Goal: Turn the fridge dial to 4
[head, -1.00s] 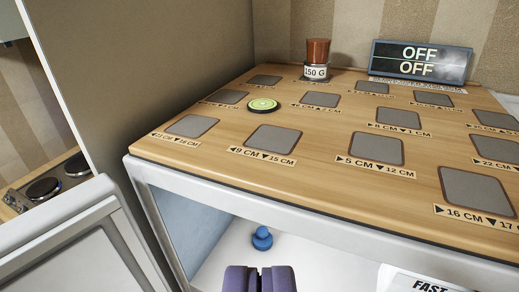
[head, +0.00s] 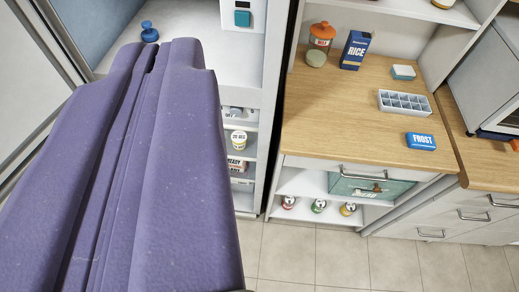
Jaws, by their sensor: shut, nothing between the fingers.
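My gripper (head: 157,50) fills the left of the view, its two purple fingers shut together and empty. Beyond its tips, a blue knob-shaped object (head: 149,33) stands on a white surface inside an open-fronted cabinet. To its right, a teal square part (head: 242,18) sits on a white panel. I cannot make out a numbered dial, and cannot tell whether either of these is the fridge dial. The fingers hide the lower left of the scene.
Narrow shelves right of my gripper hold a small jar (head: 239,140). A wooden counter (head: 330,125) carries an orange-lidded jar (head: 322,35), a blue RICE box (head: 355,50), an ice tray (head: 404,102) and a FROST box (head: 421,141). Tiled floor (head: 340,255) in front is clear.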

